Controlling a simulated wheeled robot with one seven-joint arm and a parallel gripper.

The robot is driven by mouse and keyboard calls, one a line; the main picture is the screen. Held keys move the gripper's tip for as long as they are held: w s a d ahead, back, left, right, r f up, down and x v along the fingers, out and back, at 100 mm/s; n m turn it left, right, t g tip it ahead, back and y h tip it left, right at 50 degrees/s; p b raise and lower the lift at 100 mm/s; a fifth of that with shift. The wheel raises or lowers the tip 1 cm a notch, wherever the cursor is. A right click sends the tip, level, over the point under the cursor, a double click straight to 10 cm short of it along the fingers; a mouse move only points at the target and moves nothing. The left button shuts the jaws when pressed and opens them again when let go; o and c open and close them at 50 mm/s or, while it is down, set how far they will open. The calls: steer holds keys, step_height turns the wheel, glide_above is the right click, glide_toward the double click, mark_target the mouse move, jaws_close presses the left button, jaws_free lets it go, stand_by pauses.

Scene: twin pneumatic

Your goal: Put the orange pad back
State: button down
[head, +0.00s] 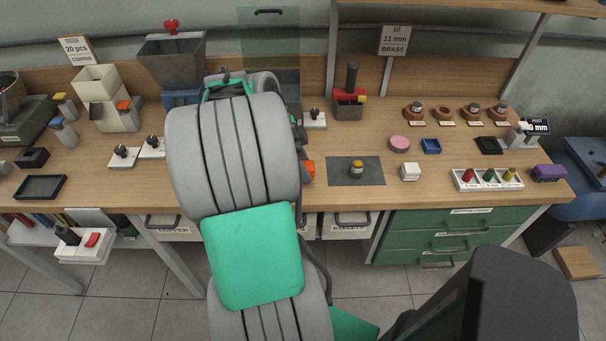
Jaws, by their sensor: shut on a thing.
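An orange piece, which looks like the orange pad (308,169), shows at the right edge of my arm, above the front part of the bench. The dark edge of my gripper (302,140) shows just above it. My gripper is shut on the pad. Most of the gripper and part of the pad are hidden behind my thick grey arm, so the fingertips cannot be made out. A beige device (108,104) at the back left has an orange-topped grey block at its side.
A dark mat (368,172) with a small dark and yellow jar (357,169) lies right of my arm. A rack of coloured pegs (487,180) sits near the front edge.

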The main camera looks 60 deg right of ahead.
steer(key=f, duration=0.3)
steer(key=d+f, duration=0.1)
steer(key=shift+w+f+p, duration=0.15)
steer(key=shift+w+p, duration=0.15)
steer(key=shift+p, duration=0.05)
steer(key=shift+f, duration=0.15)
steer(key=shift+f+b, duration=0.15)
steer(key=shift+b, duration=0.2)
steer(key=c, duration=0.9)
jaws_free()
steer(key=shift+c, duration=0.2)
